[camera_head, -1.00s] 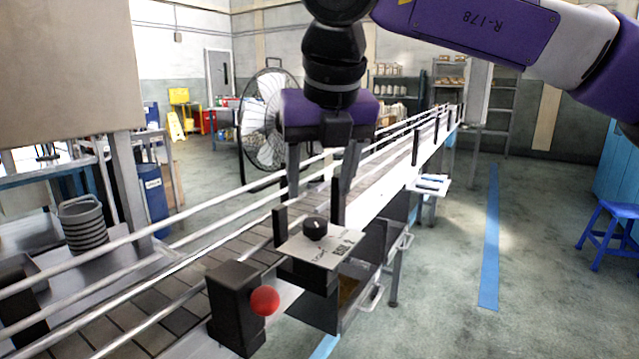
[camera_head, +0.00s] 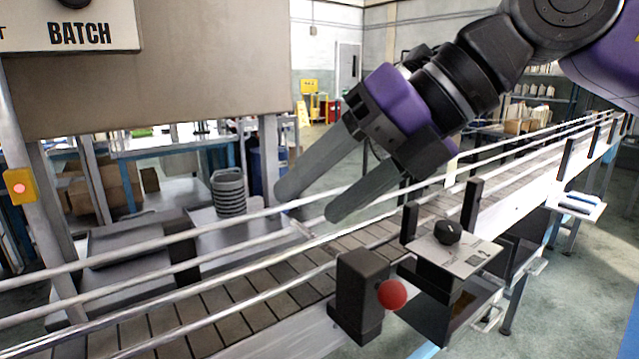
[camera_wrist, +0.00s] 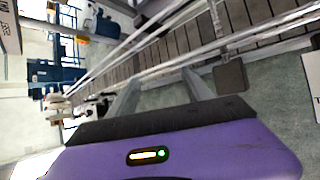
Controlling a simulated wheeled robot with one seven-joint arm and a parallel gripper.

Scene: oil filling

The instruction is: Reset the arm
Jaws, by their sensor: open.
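My gripper (camera_head: 303,205) is purple and black, with two long grey fingers spread apart and nothing between them. In the head view it hangs tilted, the fingers pointing down and left, in front of or over the conveyor (camera_head: 255,312) and its rails. In the wrist view the fingers of my gripper (camera_wrist: 158,82) are also apart and empty, with the conveyor belt (camera_wrist: 215,35) beyond them. My arm reaches in from the upper right of the head view.
A black box with a red button (camera_head: 392,294) and a control panel with a black knob (camera_head: 447,232) stand at the conveyor's near side. A large panel marked BATCH (camera_head: 80,30) is at upper left. Stacked grey baskets (camera_head: 229,193) sit behind the conveyor.

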